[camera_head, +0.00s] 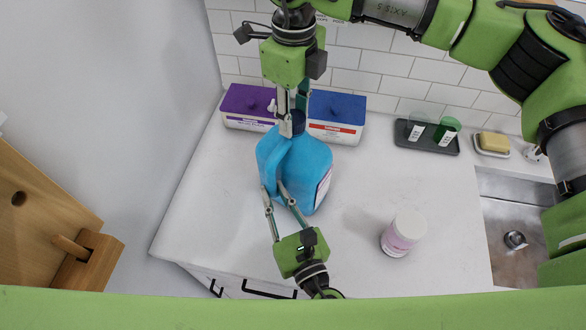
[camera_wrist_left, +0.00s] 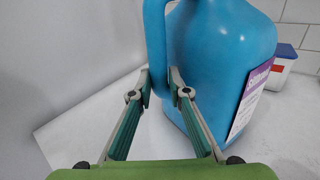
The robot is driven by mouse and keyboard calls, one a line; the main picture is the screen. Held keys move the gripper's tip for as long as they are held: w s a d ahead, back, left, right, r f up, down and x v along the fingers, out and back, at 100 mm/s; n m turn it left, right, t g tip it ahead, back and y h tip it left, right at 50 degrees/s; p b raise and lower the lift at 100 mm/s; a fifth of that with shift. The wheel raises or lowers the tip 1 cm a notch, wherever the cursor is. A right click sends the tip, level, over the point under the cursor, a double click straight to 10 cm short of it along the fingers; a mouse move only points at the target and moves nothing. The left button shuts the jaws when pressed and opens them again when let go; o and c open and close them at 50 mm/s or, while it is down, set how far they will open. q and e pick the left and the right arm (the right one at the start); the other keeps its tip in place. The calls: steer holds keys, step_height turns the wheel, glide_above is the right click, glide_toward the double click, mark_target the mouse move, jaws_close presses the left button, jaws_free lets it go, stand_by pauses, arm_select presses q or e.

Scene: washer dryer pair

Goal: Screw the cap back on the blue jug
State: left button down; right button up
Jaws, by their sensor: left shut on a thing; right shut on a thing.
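The blue jug (camera_head: 308,165) stands upright on the white counter, its label facing right; it also fills much of the left wrist view (camera_wrist_left: 225,60). My left gripper (camera_head: 273,187) is shut on the jug's handle (camera_wrist_left: 156,40), with one finger on each side of it. My right gripper (camera_head: 293,118) points down from above and is shut on the dark blue cap (camera_head: 299,121) at the top of the jug. The fingers partly hide the cap and neck, so I cannot tell whether the cap is seated on the threads.
A purple-lidded box (camera_head: 247,101) and a blue-lidded box (camera_head: 340,106) stand behind the jug. A white bottle (camera_head: 404,232) stands right of it. A dark tray (camera_head: 426,139) with cups, a sponge (camera_head: 494,142) and a sink (camera_head: 508,215) are farther right. The counter's front left is clear.

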steer(key=m, duration=0.5)
steer(key=shift+s+f, duration=0.1)
steer(key=m, duration=0.3)
steer(key=shift+m, duration=0.3)
steer(key=m, duration=0.7)
steer(key=o, duration=1.3)
steer(key=shift+a, duration=0.1)
step_height(320, 180, up, 12)
steer(key=shift+r, duration=0.1)
